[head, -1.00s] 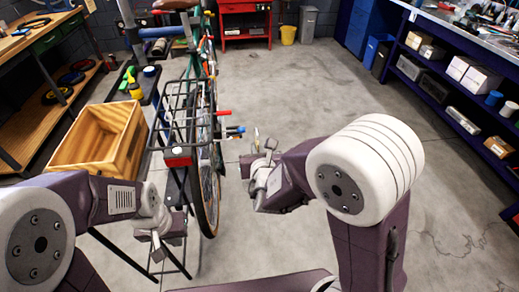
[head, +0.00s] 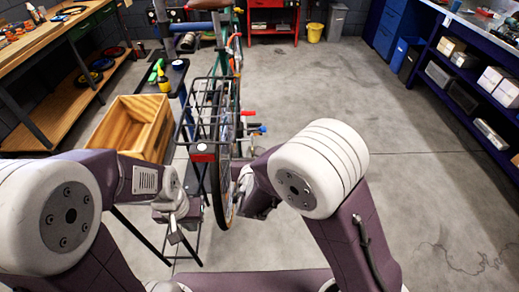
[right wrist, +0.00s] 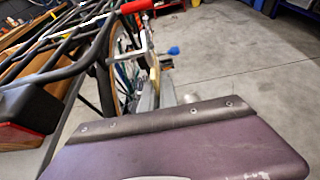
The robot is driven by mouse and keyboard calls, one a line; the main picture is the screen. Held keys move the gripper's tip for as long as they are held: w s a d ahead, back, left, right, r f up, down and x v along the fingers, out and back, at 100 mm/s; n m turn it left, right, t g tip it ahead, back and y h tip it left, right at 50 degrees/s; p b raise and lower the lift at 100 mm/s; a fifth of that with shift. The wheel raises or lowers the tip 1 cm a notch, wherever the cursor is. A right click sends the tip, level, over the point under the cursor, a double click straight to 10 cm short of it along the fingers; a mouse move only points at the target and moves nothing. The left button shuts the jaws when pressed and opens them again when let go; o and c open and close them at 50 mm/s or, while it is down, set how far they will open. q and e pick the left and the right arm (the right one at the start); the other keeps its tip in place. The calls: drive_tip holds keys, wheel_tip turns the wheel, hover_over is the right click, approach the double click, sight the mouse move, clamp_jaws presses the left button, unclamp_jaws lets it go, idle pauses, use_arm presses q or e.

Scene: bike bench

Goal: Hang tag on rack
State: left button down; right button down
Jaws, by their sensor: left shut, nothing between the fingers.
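The bike's black wire rack (head: 211,105) stands over the rear wheel (head: 226,190), with a red block at its near end. The rack's bars also cross the upper left of the right wrist view (right wrist: 60,45). My right gripper (right wrist: 155,98) is beside the wheel's right side, below rack height and apart from the rack. A narrow tan piece, apparently the tag (right wrist: 154,84), shows between its grey fingers. In the head view the right fingers are mostly hidden by my arm. My left gripper (head: 176,236) is shut and empty, low and left of the wheel.
Red and blue handles (head: 249,113) stick out right of the wheel, close to my right gripper. A wooden crate (head: 130,125) stands left of the bike. A workbench (head: 50,40) lines the left, blue shelving (head: 450,75) the right. The floor right of the bike is clear.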

drive_tip(key=shift+a+f+b, duration=0.45)
drive_tip(key=shift+a+b, duration=0.2)
drive_tip(key=shift+a, duration=0.2)
drive_tip(key=c, duration=1.6)
unclamp_jaws()
drive_tip(key=shift+o, duration=0.2)
drive_tip(key=shift+s, duration=0.1)
drive_tip(key=v, duration=0.9)
drive_tip(key=shift+p, duration=0.3)
